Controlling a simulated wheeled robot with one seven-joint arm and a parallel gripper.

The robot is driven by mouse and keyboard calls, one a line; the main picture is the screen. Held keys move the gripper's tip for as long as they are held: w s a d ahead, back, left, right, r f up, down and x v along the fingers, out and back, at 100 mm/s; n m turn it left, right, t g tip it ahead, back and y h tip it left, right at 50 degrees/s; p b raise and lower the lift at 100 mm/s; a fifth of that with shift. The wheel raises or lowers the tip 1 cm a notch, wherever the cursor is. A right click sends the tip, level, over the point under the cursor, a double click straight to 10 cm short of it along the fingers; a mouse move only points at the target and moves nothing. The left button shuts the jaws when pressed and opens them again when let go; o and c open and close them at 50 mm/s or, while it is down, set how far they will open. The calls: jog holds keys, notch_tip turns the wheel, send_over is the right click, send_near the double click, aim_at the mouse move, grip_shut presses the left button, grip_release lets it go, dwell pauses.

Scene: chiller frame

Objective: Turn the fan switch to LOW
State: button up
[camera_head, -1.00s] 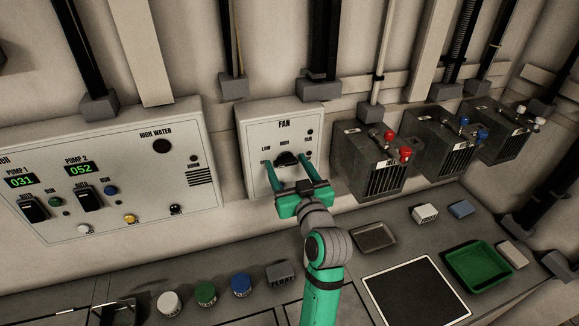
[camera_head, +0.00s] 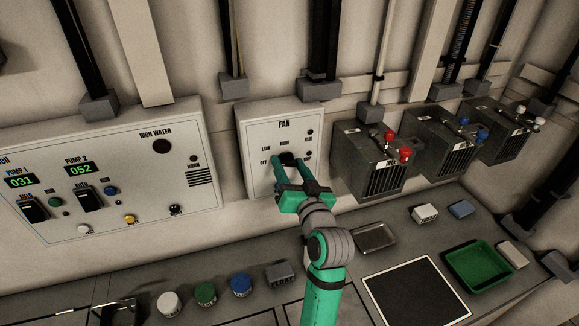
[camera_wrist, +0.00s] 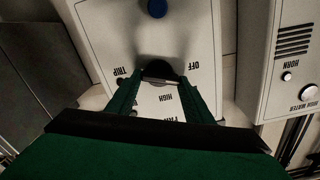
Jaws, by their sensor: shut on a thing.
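The fan panel (camera_head: 257,125) is a pale box on the wall with LOW and other setting labels around its dark rotary switch (camera_head: 287,158). My green gripper (camera_head: 290,162) is at the panel with its fingers on either side of the switch, shut on it. In the wrist view, the fan panel (camera_wrist: 205,30) appears inverted, with OFF, HIGH and TRIP legible. The dark fan switch (camera_wrist: 158,70) is between the two fingers (camera_wrist: 160,92). The fingers hide part of it, and I cannot tell which label it points to.
The pump panel (camera_head: 125,190) is left of the fan panel. Dark metal boxes with red terminals (camera_head: 391,135) and blue terminals stand to the right. The bench below holds several coloured caps, a grey tray (camera_head: 374,237) and a green tray (camera_head: 447,256).

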jog(key=shift+d+m, duration=0.1)
jog(key=shift+m, duration=2.2)
jog(key=o, duration=1)
jog(key=shift+o, duration=0.2)
jog(key=v, duration=1)
jog(key=shift+s+d, duration=0.15)
jog(key=shift+s, duration=0.25)
